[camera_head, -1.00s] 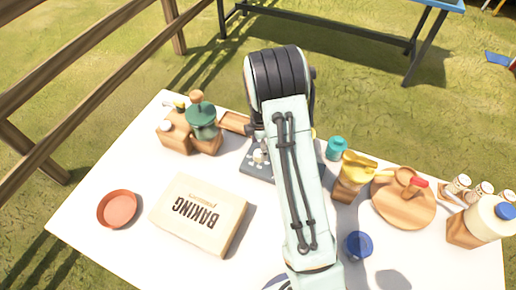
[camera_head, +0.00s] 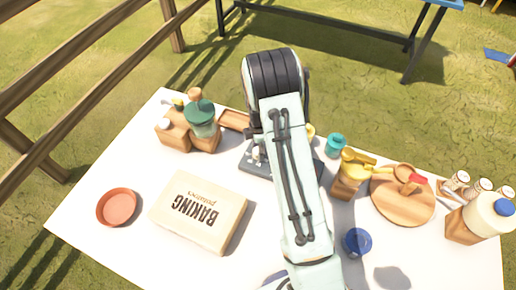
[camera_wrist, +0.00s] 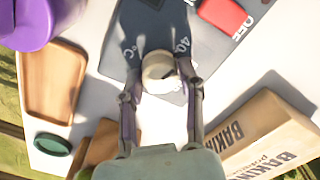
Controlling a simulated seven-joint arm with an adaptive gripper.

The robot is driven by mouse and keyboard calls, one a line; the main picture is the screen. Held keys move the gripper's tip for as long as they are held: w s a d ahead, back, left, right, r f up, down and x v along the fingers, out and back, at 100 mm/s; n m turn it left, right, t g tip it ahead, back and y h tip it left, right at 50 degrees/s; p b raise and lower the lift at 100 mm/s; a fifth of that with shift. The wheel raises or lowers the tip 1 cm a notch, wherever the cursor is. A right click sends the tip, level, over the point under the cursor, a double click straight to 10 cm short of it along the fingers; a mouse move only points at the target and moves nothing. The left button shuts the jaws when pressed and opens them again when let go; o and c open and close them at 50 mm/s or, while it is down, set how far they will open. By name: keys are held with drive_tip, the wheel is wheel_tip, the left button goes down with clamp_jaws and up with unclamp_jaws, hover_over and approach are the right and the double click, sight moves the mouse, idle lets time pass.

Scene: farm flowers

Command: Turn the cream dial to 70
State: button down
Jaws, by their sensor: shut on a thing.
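The cream dial (camera_wrist: 158,66) sits on a dark grey panel (camera_wrist: 112,52) with white "°C" and "40" markings in the wrist view. My gripper (camera_wrist: 159,78) is shut on the dial, with one finger on each side of it. The dial's pointer cannot be made out, and no 70 mark can be read. A red switch (camera_wrist: 222,14) with the word OFF beside it is on the panel. In the head view the panel (camera_head: 250,168) shows partly beside my arm, which hides the gripper and much of the panel.
A baking box (camera_head: 200,211) lies in front of the panel, with a terracotta dish (camera_head: 117,207) left of it. A green-topped grinder (camera_head: 201,118) stands behind left. A teal jar (camera_head: 336,145), a yellow-topped wooden block (camera_head: 347,181) and a blue-lidded jar (camera_head: 357,242) stand right.

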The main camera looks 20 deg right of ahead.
drive_tip(key=shift+m, duration=0.3)
drive_tip(key=m, duration=0.6)
drive_tip(key=shift+m, duration=0.4)
drive_tip(key=m, duration=0.3)
drive_tip(key=shift+f+m, duration=0.1)
drive_tip(key=shift+m, duration=0.2)
drive_tip(key=m, duration=0.3)
drive_tip(key=shift+m, duration=0.3)
drive_tip(key=m, duration=1)
drive_tip(key=shift+m, duration=2.3)
